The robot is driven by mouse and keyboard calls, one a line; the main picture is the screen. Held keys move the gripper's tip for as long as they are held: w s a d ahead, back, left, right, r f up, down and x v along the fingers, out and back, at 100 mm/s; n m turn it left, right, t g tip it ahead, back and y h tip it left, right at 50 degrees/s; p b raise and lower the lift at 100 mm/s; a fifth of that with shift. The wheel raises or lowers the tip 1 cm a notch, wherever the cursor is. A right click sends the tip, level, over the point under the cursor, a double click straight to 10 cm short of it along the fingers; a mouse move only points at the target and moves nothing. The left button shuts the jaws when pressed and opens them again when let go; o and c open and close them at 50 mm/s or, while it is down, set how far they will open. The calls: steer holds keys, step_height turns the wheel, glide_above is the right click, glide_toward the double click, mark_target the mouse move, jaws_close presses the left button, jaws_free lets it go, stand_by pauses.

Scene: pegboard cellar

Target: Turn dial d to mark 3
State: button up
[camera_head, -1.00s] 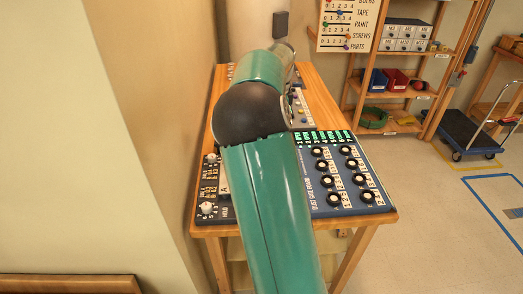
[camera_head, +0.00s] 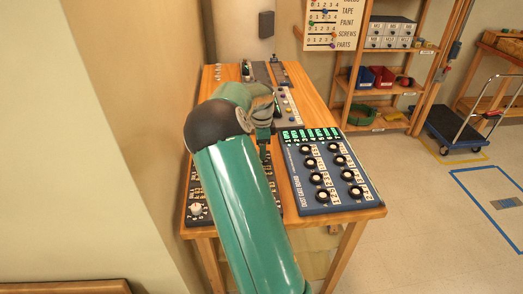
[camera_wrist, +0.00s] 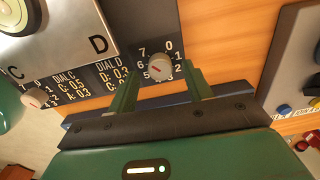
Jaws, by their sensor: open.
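In the head view my gripper (camera_head: 264,148) points down over the dark panel, and my arm hides dial d.
Dial c (camera_wrist: 35,98) sits left in the wrist view, beside a grey plate (camera_wrist: 75,35) lettered C and D. A blue board with several black knobs (camera_head: 330,170) stands right on the wooden bench (camera_head: 295,222). A wall (camera_head: 140,110) is close on the left.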

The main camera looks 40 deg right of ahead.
steer(key=shift+f, duration=0.75)
steer(key=c, duration=1)
steer(key=shift+o, duration=0.2)
